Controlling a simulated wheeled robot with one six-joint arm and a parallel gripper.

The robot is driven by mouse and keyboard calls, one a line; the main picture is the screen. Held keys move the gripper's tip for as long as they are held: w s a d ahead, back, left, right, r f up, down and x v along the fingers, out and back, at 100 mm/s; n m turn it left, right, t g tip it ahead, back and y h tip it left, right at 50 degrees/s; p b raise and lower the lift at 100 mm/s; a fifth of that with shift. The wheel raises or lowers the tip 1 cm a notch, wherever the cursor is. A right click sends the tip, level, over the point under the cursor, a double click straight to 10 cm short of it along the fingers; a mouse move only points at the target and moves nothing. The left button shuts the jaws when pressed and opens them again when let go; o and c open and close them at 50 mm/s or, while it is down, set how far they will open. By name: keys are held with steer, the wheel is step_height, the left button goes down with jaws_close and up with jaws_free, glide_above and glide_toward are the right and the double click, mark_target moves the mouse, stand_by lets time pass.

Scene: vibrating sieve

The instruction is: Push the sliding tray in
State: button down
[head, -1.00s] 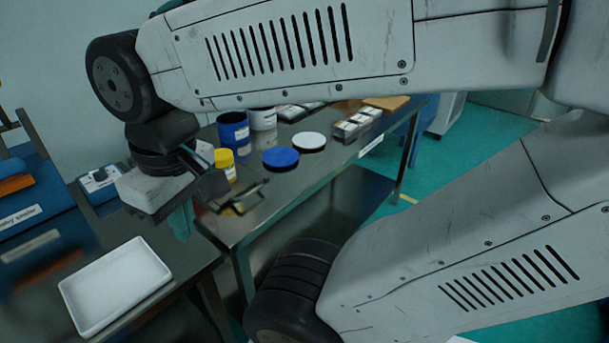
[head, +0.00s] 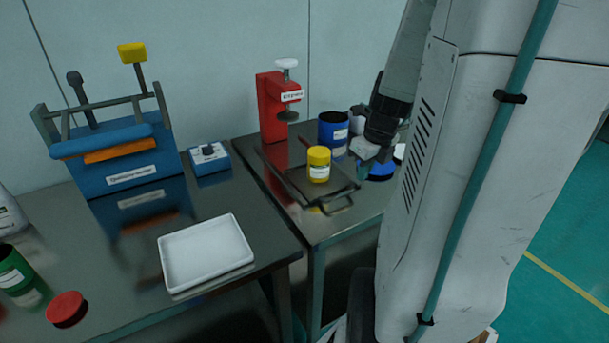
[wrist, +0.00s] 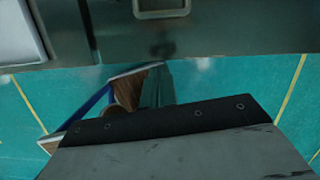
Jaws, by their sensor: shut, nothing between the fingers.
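The sliding tray (head: 300,191) is a dark flat plate with a wire-like handle (head: 339,207) at its front, near the front edge of the right steel table. A yellow jar (head: 318,165) stands on or just behind it; I cannot tell which. A red clamp stand (head: 272,110) is behind the tray. My gripper (head: 366,150) is to the right of the yellow jar and apart from the tray handle. Its fingers are small and partly hidden, and it holds nothing. In the wrist view a frame-like handle (wrist: 160,8) shows at the top edge.
A white tray (head: 205,252) and a blue machine (head: 130,165) are on the left table. A small blue box (head: 209,158) is between them and the right table. A dark blue jar (head: 333,130) and a blue disc (head: 380,172) are near my gripper. A red lid (head: 66,308) lies front left.

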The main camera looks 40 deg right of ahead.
steer(key=shift+m, duration=0.8)
steer(key=x, duration=0.3)
steer(key=d+x, duration=0.1)
steer(key=x, duration=0.6)
steer(key=shift+s+d+f, duration=0.25)
steer(key=shift+s+f, duration=0.05)
steer(key=shift+w+d+f, duration=0.15)
steer(key=shift+w, duration=0.45)
steer(key=shift+w+d+f, duration=0.15)
steer(key=shift+w+f, duration=0.05)
steer(key=shift+w, duration=0.4)
steer(key=shift+w+d+f, duration=0.15)
steer(key=shift+w+d, duration=0.05)
steer(key=shift+w, duration=0.55)
